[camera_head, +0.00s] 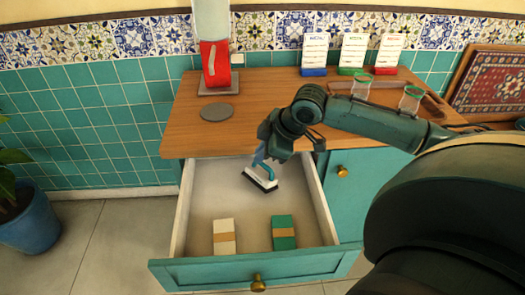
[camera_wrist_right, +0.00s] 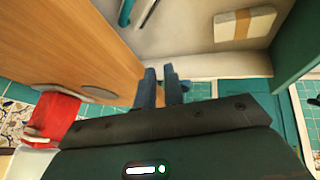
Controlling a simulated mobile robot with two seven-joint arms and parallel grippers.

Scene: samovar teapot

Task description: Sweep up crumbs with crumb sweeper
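The crumb sweeper (camera_head: 263,176), with a teal handle and a white and dark brush head, is in the open drawer (camera_head: 205,265), towards its back. My right gripper (camera_head: 260,158) points down just above the sweeper's handle in the head view. In the right wrist view its two blue fingers (camera_wrist_right: 161,88) stand a narrow gap apart with nothing between them. Part of the sweeper (camera_wrist_right: 127,12) shows at the top edge there, apart from the fingers. The wooden counter (camera_head: 190,135) is above the drawer; I cannot make out crumbs on it. My left gripper is not in view.
A white packet (camera_head: 224,236) and a green packet (camera_head: 284,232) lie at the drawer's front. On the counter are a grey disc (camera_head: 217,112), a red dispenser (camera_head: 215,65), small boxes and glasses (camera_head: 411,98). My right arm passes over the counter's right side.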

